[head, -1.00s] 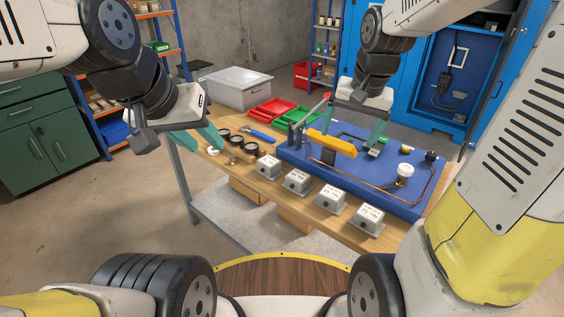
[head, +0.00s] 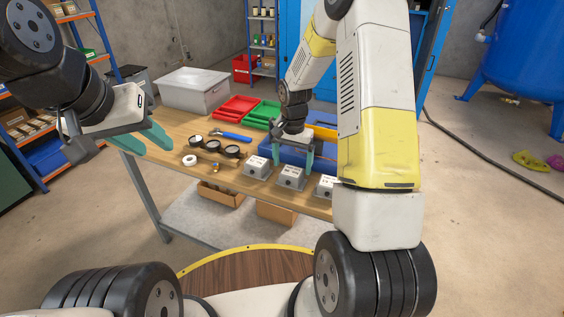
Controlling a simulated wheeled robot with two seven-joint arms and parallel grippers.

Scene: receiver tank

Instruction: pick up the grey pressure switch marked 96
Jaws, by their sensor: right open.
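Several grey pressure switches stand in a row along the front of the wooden table. Three show: a left one (head: 257,167), a middle one (head: 290,178) and a right one (head: 326,187), partly covered by my right arm. Their labels are too small to read, so I cannot tell which is marked 96. My right gripper (head: 291,164) points down, open, with its teal fingers either side of the middle switch's top area; I cannot tell if they touch it.
Black ring-shaped parts (head: 212,146) and a white ring (head: 189,160) lie left of the switches. Red trays (head: 236,106) and a grey lidded bin (head: 193,88) stand behind.

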